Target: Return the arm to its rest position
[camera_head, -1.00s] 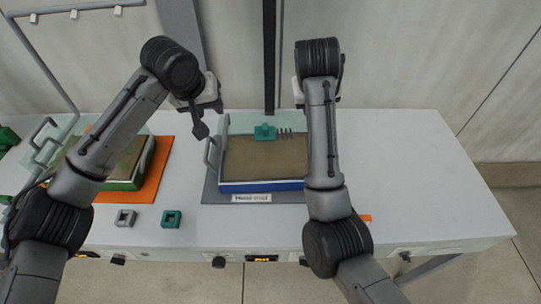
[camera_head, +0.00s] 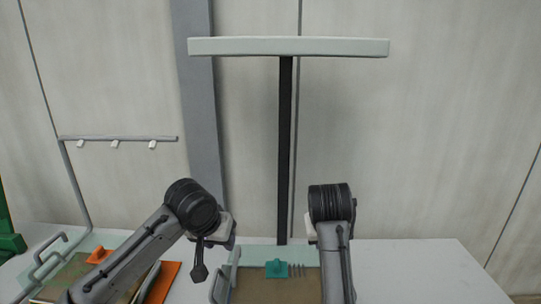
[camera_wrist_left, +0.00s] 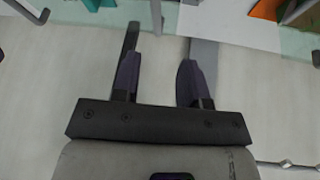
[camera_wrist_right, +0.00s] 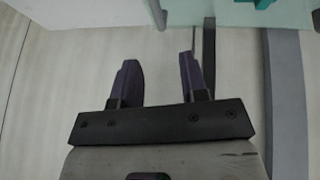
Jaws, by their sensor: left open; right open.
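My left arm comes in from the lower left of the head view, and its gripper (camera_head: 200,262) hangs beside the left tray's right side, above the bench. In the left wrist view the left gripper (camera_wrist_left: 157,70) has its two fingers apart with nothing between them. My right arm stands at the right of the middle tray in the head view; its fingers are hidden there behind the wrist. In the right wrist view the right gripper (camera_wrist_right: 160,75) has its fingers apart and is empty, with the pale wall behind.
The white bench (camera_head: 420,270) is clear at right. A brown-filled tray (camera_head: 255,289) with a teal block (camera_head: 276,268) lies between the arms. Another tray with an orange block (camera_head: 98,256) is at left. A black post (camera_head: 285,150) carries a pale bar (camera_head: 290,47). A hooked rail (camera_head: 115,138) stands left.

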